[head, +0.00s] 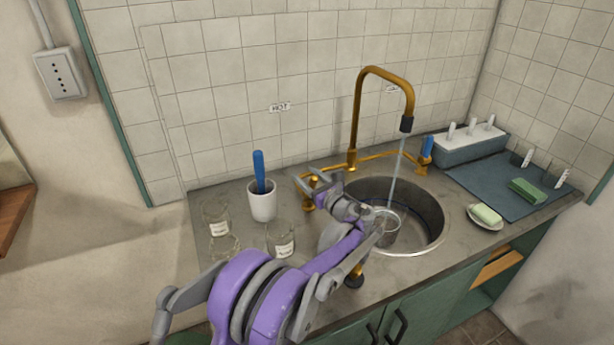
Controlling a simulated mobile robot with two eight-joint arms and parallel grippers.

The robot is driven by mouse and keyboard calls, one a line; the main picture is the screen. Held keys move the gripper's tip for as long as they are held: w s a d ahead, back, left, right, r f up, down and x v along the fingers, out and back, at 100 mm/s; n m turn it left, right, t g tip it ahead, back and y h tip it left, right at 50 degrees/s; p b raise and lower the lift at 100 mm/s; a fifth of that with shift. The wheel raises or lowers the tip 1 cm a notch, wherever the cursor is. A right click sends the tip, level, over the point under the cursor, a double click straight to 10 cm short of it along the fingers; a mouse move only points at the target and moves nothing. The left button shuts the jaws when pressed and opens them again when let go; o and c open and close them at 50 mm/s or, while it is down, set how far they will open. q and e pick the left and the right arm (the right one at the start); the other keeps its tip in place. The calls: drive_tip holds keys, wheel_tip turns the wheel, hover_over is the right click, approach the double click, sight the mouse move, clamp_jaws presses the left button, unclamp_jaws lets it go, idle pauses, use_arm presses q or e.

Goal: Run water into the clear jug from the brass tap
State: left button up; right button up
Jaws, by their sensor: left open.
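The brass tap (372,75) stands behind the round steel sink (436,235). A thin stream of water (396,180) falls from its dark nozzle. A clear jug (390,234) is in the sink under the stream, and the stream meets its mouth. The water level in it is too small to tell. My left gripper (370,217) is open at the jug's left side. I cannot tell whether its fingers touch the jug. My arm hides part of the sink's left rim and the counter. My right gripper is out of view.
Several clear glass vessels (281,240) stand left of the sink. A white cup (262,204) there holds a blue-handled tool (259,170). Right of the sink are a soap dish (485,217), a dark mat (480,180), a green sponge (527,190) and a rack (470,146).

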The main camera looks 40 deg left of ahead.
use_arm(q)
clamp_jaws()
idle(1.3)
